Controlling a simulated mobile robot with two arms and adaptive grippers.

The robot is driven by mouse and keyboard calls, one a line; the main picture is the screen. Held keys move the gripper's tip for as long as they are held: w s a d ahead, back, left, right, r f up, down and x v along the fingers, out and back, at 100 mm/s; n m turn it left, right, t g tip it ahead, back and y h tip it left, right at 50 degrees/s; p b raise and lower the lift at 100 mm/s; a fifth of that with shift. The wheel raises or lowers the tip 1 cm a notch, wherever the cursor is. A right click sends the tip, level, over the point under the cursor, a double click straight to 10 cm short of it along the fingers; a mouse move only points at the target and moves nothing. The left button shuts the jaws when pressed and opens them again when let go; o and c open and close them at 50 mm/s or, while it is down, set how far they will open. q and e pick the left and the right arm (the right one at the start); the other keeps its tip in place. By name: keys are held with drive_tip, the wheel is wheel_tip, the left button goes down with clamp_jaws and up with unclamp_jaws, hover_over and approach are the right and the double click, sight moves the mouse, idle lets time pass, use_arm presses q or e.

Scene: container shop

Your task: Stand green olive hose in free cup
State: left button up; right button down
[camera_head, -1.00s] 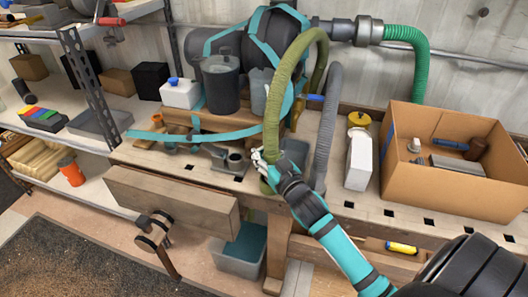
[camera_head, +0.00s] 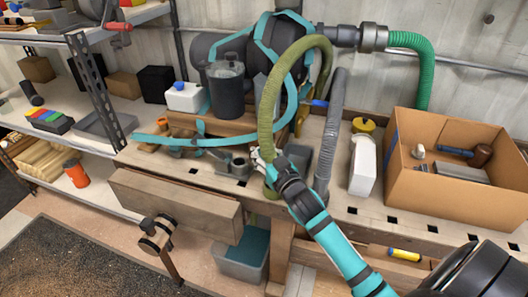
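The olive green hose (camera_head: 268,110) arches from behind the machine down toward the bench. My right gripper (camera_head: 262,166) is at its lower part, with the fingers closed around it; the wrist partly hides the hose's lower end. A small dark grey cup (camera_head: 239,167) with an open top stands on the bench just left of the gripper. It looks empty and is apart from the hose. A grey hose (camera_head: 331,130) stands upright to the right of the gripper; its foot is partly hidden by my arm. My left gripper is not in view.
A cardboard box (camera_head: 450,190) with tools stands on the right of the bench, beside a white bottle (camera_head: 363,165). A teal strap (camera_head: 190,141) lies behind the cup. A wooden vise (camera_head: 175,205) juts out at the front. A dark canister (camera_head: 226,90) stands behind.

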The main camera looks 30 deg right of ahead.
drive_tip(key=shift+w+f+b, duration=0.3)
drive_tip(key=shift+w+f, duration=0.05)
drive_tip(key=shift+w, duration=0.35)
idle(0.6)
drive_tip(key=shift+w+r+p, duration=0.15)
drive_tip(key=shift+r+p, duration=0.35)
drive_tip(key=shift+r, duration=0.25)
idle(0.8)
drive_tip(key=shift+a+f, duration=0.1)
drive_tip(key=shift+f, duration=0.1)
idle(0.4)
drive_tip(key=c, duration=1)
unclamp_jaws()
drive_tip(key=shift+c, duration=0.2)
drive_tip(key=shift+f, duration=0.1)
drive_tip(key=shift+a+f, duration=0.1)
drive_tip(key=s, duration=0.8)
drive_tip(key=shift+s+a+f, duration=0.15)
drive_tip(key=shift+s+f, duration=0.05)
drive_tip(key=shift+f, duration=0.1)
